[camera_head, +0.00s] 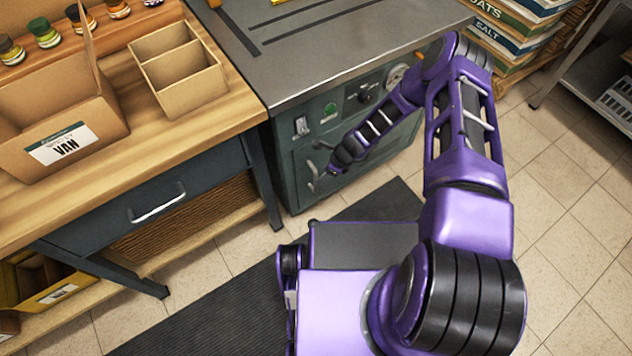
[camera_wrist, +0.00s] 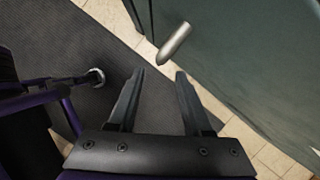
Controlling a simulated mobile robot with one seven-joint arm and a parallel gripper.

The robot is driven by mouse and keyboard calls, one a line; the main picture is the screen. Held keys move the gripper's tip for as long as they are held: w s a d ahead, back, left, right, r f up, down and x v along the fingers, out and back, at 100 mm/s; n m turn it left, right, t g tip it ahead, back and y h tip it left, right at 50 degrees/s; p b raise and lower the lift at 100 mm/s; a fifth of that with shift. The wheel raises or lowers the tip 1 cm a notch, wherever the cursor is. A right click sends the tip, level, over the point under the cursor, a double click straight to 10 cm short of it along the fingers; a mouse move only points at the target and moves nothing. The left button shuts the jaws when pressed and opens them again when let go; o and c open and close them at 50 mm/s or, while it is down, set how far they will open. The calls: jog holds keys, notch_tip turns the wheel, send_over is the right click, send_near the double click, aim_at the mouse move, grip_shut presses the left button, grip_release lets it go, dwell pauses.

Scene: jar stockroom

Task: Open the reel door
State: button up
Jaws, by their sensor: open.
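The reel door (camera_head: 298,178) is on the front of the dark green cabinet with the steel top, and it looks closed. A silver handle (camera_head: 312,172) shows on it at the left, beside my gripper (camera_head: 328,172). In the wrist view the handle (camera_wrist: 174,43) is a rounded metal bar just beyond the fingertips of my gripper (camera_wrist: 159,74). The two fingers are apart with nothing between them. The green cabinet face (camera_wrist: 240,50) fills the right of the wrist view. My forearm hides part of the cabinet front in the head view.
A wooden bench (camera_head: 215,118) with cardboard boxes stands left of the cabinet, with a drawer (camera_head: 160,200) below. Stacked sacks (camera_head: 515,35) and a metal rack (camera_head: 590,75) are at the right. A dark mat (camera_head: 215,310) lies on the tiled floor.

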jog(key=b+x, duration=0.1)
jog(key=x, duration=0.6)
jog(key=shift+a+f, duration=0.1)
jog(key=shift+f, duration=0.2)
grip_shut()
dwell(1.0)
